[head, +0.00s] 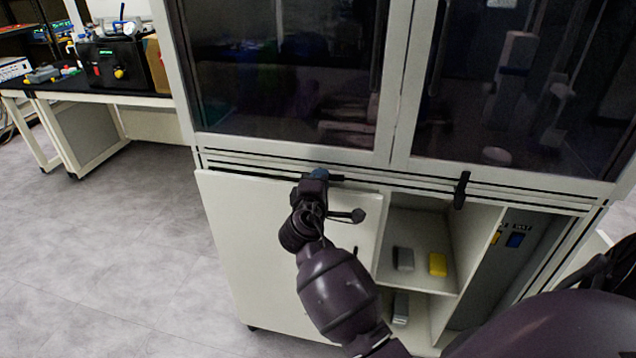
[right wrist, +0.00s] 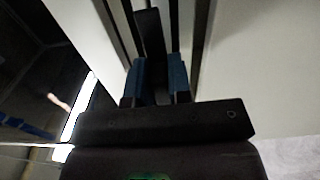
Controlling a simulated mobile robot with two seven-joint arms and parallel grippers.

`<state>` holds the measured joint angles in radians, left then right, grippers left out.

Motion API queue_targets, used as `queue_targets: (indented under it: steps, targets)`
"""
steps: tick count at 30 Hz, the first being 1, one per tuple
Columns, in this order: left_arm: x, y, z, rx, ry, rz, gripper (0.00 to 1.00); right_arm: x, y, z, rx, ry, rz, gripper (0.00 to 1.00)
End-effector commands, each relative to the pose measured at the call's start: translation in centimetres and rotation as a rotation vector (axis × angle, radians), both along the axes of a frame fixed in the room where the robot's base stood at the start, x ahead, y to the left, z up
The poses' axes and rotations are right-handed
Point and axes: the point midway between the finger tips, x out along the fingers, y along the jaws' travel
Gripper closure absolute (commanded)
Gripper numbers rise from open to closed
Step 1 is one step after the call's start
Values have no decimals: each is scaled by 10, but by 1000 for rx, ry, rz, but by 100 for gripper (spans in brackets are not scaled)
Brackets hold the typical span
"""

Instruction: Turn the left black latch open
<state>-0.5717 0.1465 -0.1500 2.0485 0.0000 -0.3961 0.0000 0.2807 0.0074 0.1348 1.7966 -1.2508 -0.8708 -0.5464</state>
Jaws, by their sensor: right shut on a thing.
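The left black latch (head: 337,178) is on the pale rail below the left glass door, with only a short dark end showing beside my gripper. It lies roughly along the rail. In the right wrist view the black latch (right wrist: 149,34) runs between the blue fingers. My right gripper (head: 318,175) is at this latch, its blue fingers (right wrist: 159,75) shut on it. Much of the latch is hidden by the gripper. The right black latch (head: 461,190) hangs upright on the rail farther right. My left gripper is not in view.
A white cabinet door panel (head: 237,250) is below the rail. Open shelves to its right hold a grey block (head: 403,259) and a yellow block (head: 437,264). A black-topped bench (head: 75,88) with equipment stands at the back left. The floor at left is clear.

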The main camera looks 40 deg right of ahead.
Motion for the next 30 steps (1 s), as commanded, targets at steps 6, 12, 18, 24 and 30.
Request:
queue_targets:
  steps: [6, 12, 18, 24, 30]
  targets:
    - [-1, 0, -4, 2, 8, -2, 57, 0, 0, -1, 37, -42, 0, 100]
    - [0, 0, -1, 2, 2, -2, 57, 0, 0, -1, 48, -55, 0, 100]
    - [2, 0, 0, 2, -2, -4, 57, 0, 0, 0, 48, -55, 0, 100]
    - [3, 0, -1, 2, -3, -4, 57, 0, 0, -1, 48, -55, 0, 66]
    - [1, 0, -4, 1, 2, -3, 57, 0, 0, -1, 46, -54, 0, 57]
